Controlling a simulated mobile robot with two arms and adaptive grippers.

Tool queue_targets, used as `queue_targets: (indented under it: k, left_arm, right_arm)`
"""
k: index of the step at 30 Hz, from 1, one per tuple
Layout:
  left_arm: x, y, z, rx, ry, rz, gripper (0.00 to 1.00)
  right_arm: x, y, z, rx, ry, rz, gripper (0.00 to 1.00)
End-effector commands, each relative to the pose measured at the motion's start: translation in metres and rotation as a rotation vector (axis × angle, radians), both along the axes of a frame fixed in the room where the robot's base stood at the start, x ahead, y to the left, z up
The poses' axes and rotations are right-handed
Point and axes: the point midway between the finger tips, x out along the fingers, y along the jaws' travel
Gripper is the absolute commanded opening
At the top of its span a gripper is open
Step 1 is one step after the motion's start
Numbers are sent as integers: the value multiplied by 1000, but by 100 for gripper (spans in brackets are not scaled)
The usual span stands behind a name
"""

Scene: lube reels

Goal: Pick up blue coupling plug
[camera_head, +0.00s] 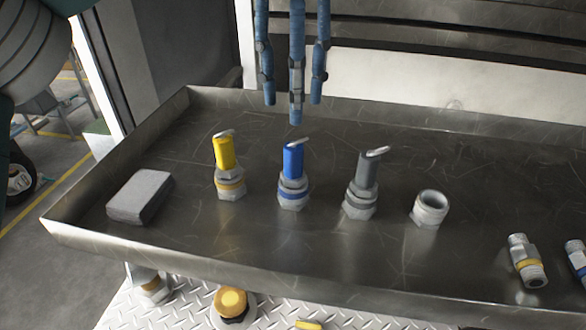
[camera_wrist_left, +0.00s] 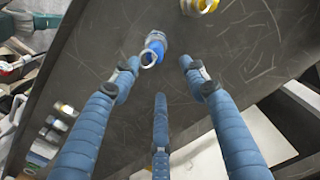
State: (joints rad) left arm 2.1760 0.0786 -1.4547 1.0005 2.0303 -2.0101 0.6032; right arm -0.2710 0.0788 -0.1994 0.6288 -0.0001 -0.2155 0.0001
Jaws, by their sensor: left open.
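The blue coupling plug (camera_head: 293,162) stands upright in the metal tray (camera_head: 120,250), between the yellow plug (camera_head: 225,155) and the grey plug (camera_head: 367,172). It has a blue top with a small metal ring and a silver base with a blue band. My left gripper (camera_head: 294,106) is open and empty, with its blue fingers pointing down above and behind the blue plug. In the left wrist view, the blue plug (camera_wrist_left: 156,43) shows beyond the fingertips, apart from them. My right gripper is not in view.
A grey block (camera_head: 140,196) lies at the tray's left. A silver fitting (camera_head: 430,208) stands right of the grey plug. A yellow-banded fitting (camera_head: 525,262) and a blue-banded one (camera_head: 577,260) are at the right. The raised tray rim surrounds them.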

Motion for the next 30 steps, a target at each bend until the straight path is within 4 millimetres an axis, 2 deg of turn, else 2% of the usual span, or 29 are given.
queue_targets:
  k: [1,3,7,11,14,22,30]
  left_arm:
    - [0,0,-15,0,4,-3,45]
    - [-1,0,-26,-2,3,-3,45]
    - [0,0,-41,-1,3,-2,45]
    - [0,1,-47,-1,0,0,45]
    - [0,2,-56,0,0,0,45]
    - [-1,2,-92,0,-1,1,45]
    - [-1,1,-97,-2,0,1,45]
  right_arm:
    - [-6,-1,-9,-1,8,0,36]
    - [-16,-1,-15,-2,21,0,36]
    - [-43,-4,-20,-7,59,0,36]
    - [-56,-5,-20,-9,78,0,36]
    - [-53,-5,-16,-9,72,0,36]
    - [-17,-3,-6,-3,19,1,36]
    - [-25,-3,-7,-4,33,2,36]
